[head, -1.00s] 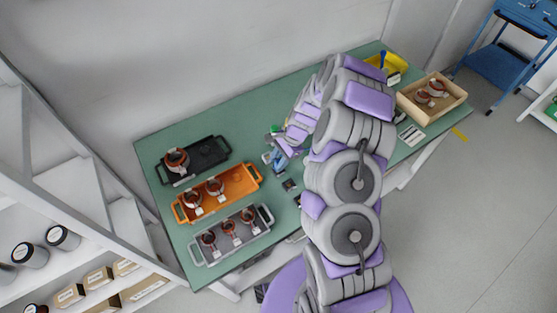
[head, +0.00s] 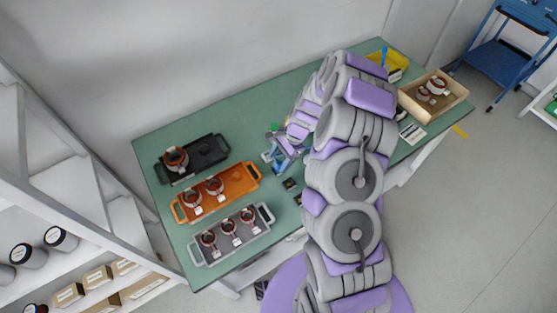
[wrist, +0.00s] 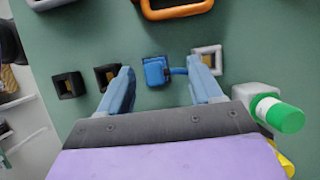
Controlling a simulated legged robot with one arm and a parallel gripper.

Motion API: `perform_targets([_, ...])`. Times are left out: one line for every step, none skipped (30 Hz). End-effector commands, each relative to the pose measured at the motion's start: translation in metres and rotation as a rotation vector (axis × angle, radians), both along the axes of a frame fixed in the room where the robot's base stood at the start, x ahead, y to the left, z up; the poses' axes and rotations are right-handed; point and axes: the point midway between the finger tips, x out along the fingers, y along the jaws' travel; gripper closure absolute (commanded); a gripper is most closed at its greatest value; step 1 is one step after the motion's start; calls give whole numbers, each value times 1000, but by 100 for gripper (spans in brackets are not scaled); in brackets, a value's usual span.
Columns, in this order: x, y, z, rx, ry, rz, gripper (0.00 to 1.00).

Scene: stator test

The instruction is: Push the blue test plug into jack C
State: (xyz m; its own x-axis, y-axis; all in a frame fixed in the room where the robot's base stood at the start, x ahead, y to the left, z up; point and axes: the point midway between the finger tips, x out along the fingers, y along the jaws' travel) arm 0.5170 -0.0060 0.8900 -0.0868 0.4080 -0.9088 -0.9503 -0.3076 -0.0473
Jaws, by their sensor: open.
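The blue test plug (wrist: 155,71) lies on the green bench in the wrist view, with a thin blue part reaching right from its body. My gripper (wrist: 161,80) is open, its light blue fingers on either side of the plug. No grip on the plug shows. Two dark square jacks (wrist: 69,84) (wrist: 107,76) sit left of the plug, and a pale-framed jack (wrist: 207,59) sits to its right. I cannot read which is jack C. In the head view my gripper (head: 280,157) is low over the middle of the bench, and the plug cannot be made out clearly.
A green-capped cylinder (wrist: 280,114) lies close to my right finger. Black (head: 208,150), orange (head: 238,178) and grey (head: 250,232) trays with copper-wound parts stand at the left. A yellow bin (head: 400,62) and wooden box (head: 450,101) stand at the right. The back middle is clear.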

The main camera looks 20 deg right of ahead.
Motion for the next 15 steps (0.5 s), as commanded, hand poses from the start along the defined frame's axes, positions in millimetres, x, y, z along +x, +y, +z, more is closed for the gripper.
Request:
perform_targets([1, -3, 7, 0, -2, -2, 35])
perform_targets([2, -5, 12, -1, -4, -2, 35])
perform_targets([3, -8, 19, -1, -5, -2, 35])
perform_targets([4, -11, 25, -2, -6, -3, 35])
perform_targets([5, -14, 31, -2, -8, -4, 35])
perform_targets([6, -18, 40, -2, -8, -4, 35])
perform_targets([6, -20, 46, -2, -8, -2, 35])
perform_targets([6, -23, 52, -2, -6, -1, 35])
perform_targets([8, -27, 60, -3, -6, -1, 35])
perform_targets([9, -30, 66, -4, -7, -2, 35])
perform_targets([10, -33, 72, -4, -7, -2, 35])
perform_targets([10, -37, 80, -4, -7, -1, 35])
perform_targets([11, -39, 86, -3, -6, -2, 35])
perform_targets([11, -42, 92, -3, -6, -2, 35])
perform_targets([12, -46, 100, -4, -7, -3, 35])
